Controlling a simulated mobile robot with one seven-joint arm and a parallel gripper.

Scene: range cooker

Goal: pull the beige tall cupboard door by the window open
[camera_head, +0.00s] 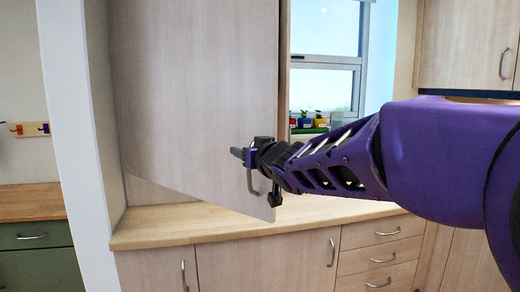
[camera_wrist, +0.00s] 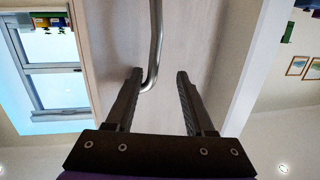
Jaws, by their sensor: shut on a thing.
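The beige tall cupboard door (camera_head: 195,90) stands partly open in the head view, left of the window. Its right edge swings out toward me over the worktop, and its lower edge slants down to the right. Its metal bar handle (camera_head: 250,181) is near the lower right corner. My gripper (camera_head: 243,154) is at this handle, with the arm reaching in from the right. In the wrist view, the handle (camera_wrist: 156,40) runs down between the two fingers of my gripper (camera_wrist: 158,78), close to the left finger. My gripper is shut on the handle; the exact contact is hard to see.
The wooden worktop (camera_head: 170,228) lies below the door, above base cupboards and drawers (camera_head: 380,260). The window (camera_head: 325,60) is behind, with small colourful plant pots (camera_head: 306,121) on its sill. A wall cupboard (camera_head: 465,45) hangs at upper right. A white wall edge (camera_head: 75,120) stands left.

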